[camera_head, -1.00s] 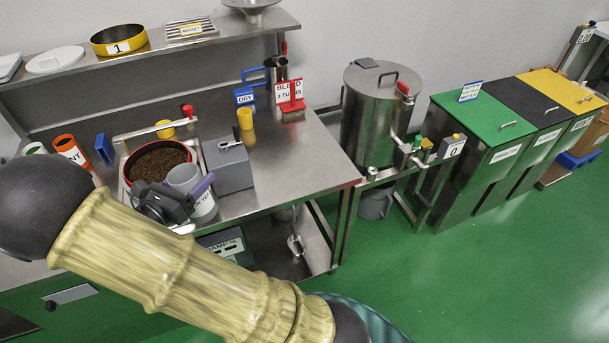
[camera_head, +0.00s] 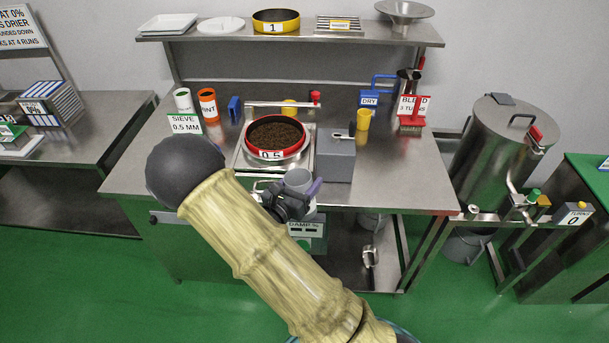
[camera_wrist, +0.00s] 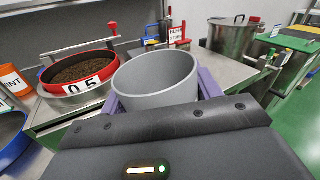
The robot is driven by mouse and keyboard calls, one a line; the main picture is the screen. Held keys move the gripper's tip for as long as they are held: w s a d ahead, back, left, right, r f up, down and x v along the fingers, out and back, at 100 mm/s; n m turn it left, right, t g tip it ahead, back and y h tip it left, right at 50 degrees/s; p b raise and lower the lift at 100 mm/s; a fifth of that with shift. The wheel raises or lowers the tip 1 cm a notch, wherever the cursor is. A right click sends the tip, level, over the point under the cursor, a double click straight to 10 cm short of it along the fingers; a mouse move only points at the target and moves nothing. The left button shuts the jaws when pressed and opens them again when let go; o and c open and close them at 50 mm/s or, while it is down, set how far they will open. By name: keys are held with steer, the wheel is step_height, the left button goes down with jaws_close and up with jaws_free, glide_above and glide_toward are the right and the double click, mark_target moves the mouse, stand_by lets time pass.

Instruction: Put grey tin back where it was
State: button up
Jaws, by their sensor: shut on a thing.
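The grey tin (camera_wrist: 158,78) is an open, empty-looking round cup in the wrist view. My gripper (camera_wrist: 160,92) is shut on it, with a purple finger on each side, and the tin looks upright. In the head view the grey tin (camera_head: 298,180) shows at the front edge of the steel bench (camera_head: 400,185), in front of the red sieve. My gripper (camera_head: 305,195) there is partly hidden behind my arm. I cannot tell whether the tin touches the bench.
A red sieve (camera_head: 277,152) marked 0.5 holds dark leaf. A grey box (camera_head: 335,160) stands right of it. Orange (camera_head: 208,104) and white (camera_head: 184,101) tins stand at the back left. Bare bench lies right of the grey box. A shelf (camera_head: 350,34) runs above.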

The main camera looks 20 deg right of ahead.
steer(key=s+f+n+t+y, duration=0.2)
steer(key=f+n+y, duration=0.2)
steer(key=f, duration=0.7)
steer(key=s+f+n+t+y, duration=0.2)
steer(key=f+n+y, duration=0.3)
steer(key=f+y, duration=0.4)
steer(key=shift+d+f+t, duration=0.2)
steer(key=shift+f+t, duration=0.5)
steer(key=shift+f, duration=0.25)
steer(key=shift+s, duration=0.1)
